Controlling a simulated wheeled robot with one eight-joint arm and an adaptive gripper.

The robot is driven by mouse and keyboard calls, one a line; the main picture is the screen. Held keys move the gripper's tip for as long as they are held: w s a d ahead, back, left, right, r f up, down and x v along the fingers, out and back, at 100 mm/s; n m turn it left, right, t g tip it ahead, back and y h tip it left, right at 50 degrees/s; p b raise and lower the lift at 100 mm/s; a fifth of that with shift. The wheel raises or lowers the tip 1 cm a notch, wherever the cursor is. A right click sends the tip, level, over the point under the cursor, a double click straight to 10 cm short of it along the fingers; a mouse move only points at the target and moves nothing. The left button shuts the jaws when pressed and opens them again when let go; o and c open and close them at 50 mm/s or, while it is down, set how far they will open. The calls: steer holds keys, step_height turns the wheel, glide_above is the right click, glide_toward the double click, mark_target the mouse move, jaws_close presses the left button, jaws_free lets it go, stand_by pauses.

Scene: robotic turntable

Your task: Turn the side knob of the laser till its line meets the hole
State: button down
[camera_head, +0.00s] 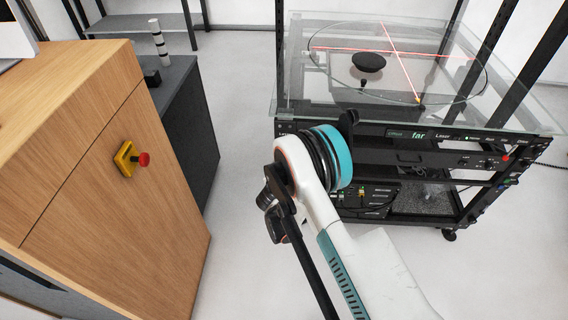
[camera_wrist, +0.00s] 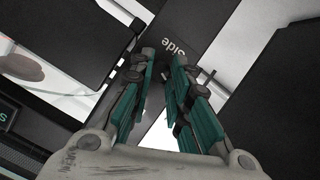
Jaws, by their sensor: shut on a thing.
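The laser cart (camera_head: 470,155) stands at the right in the head view, with a front panel reading "far" and "Laser". Two red laser lines (camera_head: 352,49) cross over the round turntable outline beneath a clear sheet. I cannot make out the hole for certain. In the wrist view, my gripper (camera_wrist: 165,60) has its two teal-padded fingers close to a dark strip labelled "Side" (camera_wrist: 172,46). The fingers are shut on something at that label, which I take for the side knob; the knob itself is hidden. In the head view my arm hides the gripper.
A dark round object (camera_head: 368,62) shows over the turntable area. A wooden cabinet (camera_head: 110,190) with a red emergency button (camera_head: 143,159) stands at the left, beside a grey cabinet (camera_head: 185,125). Open floor lies between the cabinets and the cart.

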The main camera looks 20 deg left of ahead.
steer(key=n, duration=0.1)
steer(key=n+h, duration=0.1)
steer(key=n+t+h, duration=0.1)
steer(key=shift+s+a+f+n, duration=0.1)
steer(key=shift+a+n, duration=0.15)
steer(key=shift+n, duration=0.15)
stand_by(0.4)
steer(key=c, duration=1.5)
jaws_free()
steer(key=shift+o, duration=0.2)
